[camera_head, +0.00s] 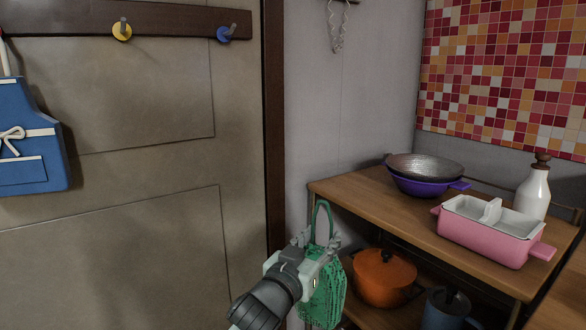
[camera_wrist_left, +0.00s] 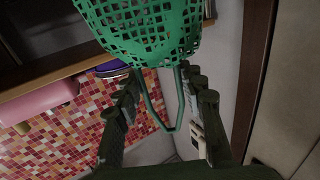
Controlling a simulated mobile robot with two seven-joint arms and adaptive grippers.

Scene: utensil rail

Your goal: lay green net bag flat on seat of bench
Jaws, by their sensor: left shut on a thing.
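The green net bag (camera_head: 327,296) hangs below its looped handle at the lower middle of the head view, in front of the wooden shelf unit's left end. My left gripper (camera_head: 318,246) is shut on the bag near its handle, and the handle loop stands up above the fingers. In the left wrist view the bag's mesh body (camera_wrist_left: 145,25) fills the top, and its handle runs down between the fingers of my left gripper (camera_wrist_left: 162,88). No bench seat can be made out. My right gripper is out of view.
A blue apron (camera_head: 30,140) hangs at the left.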

